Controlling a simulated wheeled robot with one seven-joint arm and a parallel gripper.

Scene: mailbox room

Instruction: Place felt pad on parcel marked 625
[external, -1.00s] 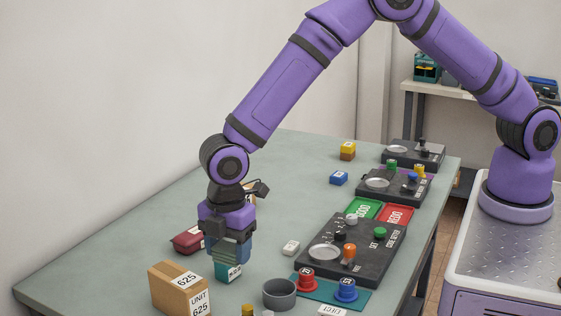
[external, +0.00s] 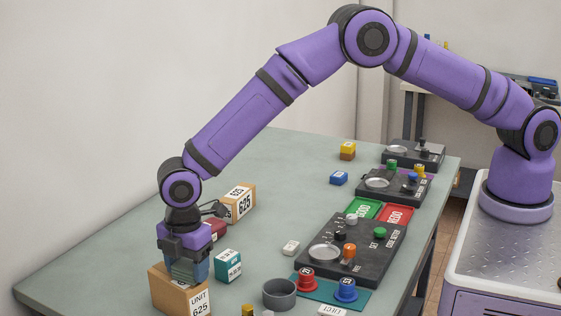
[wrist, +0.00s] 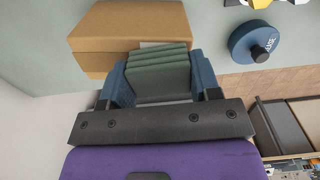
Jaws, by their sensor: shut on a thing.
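A brown parcel marked UNIT 625 (external: 180,295) stands at the table's front left; it also shows in the wrist view (wrist: 130,25). My gripper (external: 188,272) points down over the parcel's top, its blue fingers shut on a grey-green, layered felt pad (wrist: 160,75). The pad covers part of the parcel's top and its white label. I cannot tell whether the pad touches the parcel. A second box marked 625 (external: 240,201) stands further back, partly hidden by my wrist.
A teal labelled box (external: 228,266) stands just right of my gripper, and a dark red thing (external: 216,229) behind it. A grey cup (external: 280,293), a red spool (external: 306,279) and a blue spool (external: 346,290) are further right. The back left of the table is clear.

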